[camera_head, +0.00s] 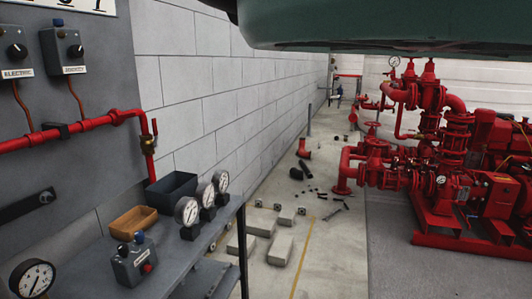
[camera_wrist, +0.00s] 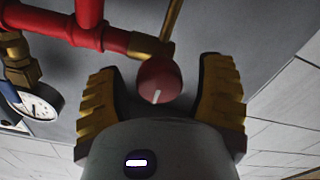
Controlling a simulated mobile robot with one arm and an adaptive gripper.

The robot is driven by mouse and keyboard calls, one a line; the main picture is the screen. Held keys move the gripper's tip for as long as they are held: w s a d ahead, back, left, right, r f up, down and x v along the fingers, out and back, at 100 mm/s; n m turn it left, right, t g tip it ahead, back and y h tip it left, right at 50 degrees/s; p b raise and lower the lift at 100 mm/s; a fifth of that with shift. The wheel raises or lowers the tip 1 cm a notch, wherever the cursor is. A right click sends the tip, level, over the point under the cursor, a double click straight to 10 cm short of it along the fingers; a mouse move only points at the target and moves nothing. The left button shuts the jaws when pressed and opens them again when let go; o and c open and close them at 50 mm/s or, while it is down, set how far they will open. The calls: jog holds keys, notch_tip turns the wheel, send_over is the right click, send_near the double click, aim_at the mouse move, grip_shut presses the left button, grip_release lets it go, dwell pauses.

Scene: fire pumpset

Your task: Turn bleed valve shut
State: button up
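In the wrist view, a round red knob (camera_wrist: 160,78) with a white mark sits by a brass fitting (camera_wrist: 150,46) on red pipework (camera_wrist: 88,30); it looks like the bleed valve. My gripper (camera_wrist: 160,68) is open, with one yellow-and-black finger on each side of the knob. Gaps show between the knob and both fingers, and I see no clear contact. My gripper does not show in the head view, and I cannot pick out this knob there.
In the wrist view, a pressure gauge (camera_wrist: 36,108) is left of the fingers. In the head view, a grey bench (camera_head: 185,262) holds several gauges, a dark bin (camera_head: 171,190) and a wooden tray (camera_head: 133,222). A red pump set (camera_head: 440,170) stands at right; blocks and loose parts lie on the floor.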

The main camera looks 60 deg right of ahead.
notch_tip(320, 180, up, 10)
jog(key=shift+r, duration=0.1)
dwell(0.7)
dwell(0.3)
